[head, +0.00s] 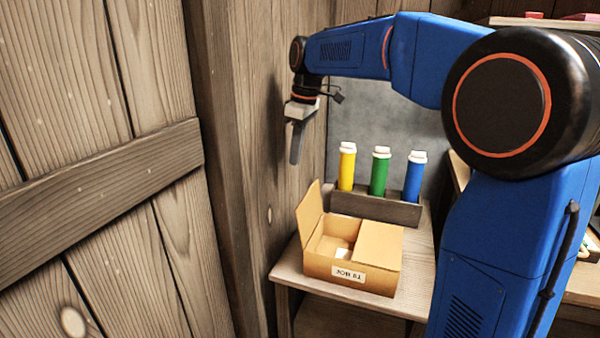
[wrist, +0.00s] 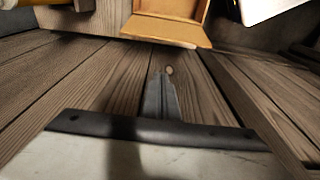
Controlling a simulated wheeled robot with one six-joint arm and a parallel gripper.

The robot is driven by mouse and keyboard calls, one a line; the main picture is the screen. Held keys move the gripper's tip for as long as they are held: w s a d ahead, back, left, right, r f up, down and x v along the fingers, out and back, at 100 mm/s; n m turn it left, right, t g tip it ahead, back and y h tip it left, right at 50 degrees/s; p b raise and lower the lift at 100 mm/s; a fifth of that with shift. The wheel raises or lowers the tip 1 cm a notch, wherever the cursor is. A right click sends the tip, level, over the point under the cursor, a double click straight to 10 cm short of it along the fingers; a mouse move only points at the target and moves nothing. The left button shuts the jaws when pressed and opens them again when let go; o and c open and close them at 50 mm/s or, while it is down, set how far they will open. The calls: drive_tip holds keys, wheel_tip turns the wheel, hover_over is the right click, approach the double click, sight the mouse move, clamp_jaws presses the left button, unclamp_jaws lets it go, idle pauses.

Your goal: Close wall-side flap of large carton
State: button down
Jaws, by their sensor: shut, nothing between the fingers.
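The large carton (head: 350,277) stands on a small wooden table. Its wall-side flap (head: 311,212) is on the left and stands up, leaning outward toward the plank wall. The opposite flap (head: 379,243) lies over the right part of the opening. The left part is open, and a small white item (head: 343,254) shows inside. My gripper (head: 296,158) is shut and empty, pointing down above and left of the carton, close to the wall, apart from the flap. In the wrist view the carton (wrist: 170,8) is at the top edge with a flap (wrist: 164,31) facing my gripper (wrist: 160,78).
The plank wall (head: 245,130) rises close on the left. Behind the carton, a wooden rack (head: 375,210) holds a yellow tube (head: 347,168), a green tube (head: 379,174) and a blue tube (head: 414,178). The table (head: 288,270) has little bare room around the carton.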

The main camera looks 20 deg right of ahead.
wheel_tip(320, 180, down, 9)
drive_tip(key=s+d, duration=0.1)
drive_tip(key=d, duration=0.1)
drive_tip(key=shift+s, duration=0.25)
idle(0.3)
drive_tip(key=shift+d+r, duration=0.1)
idle(0.3)
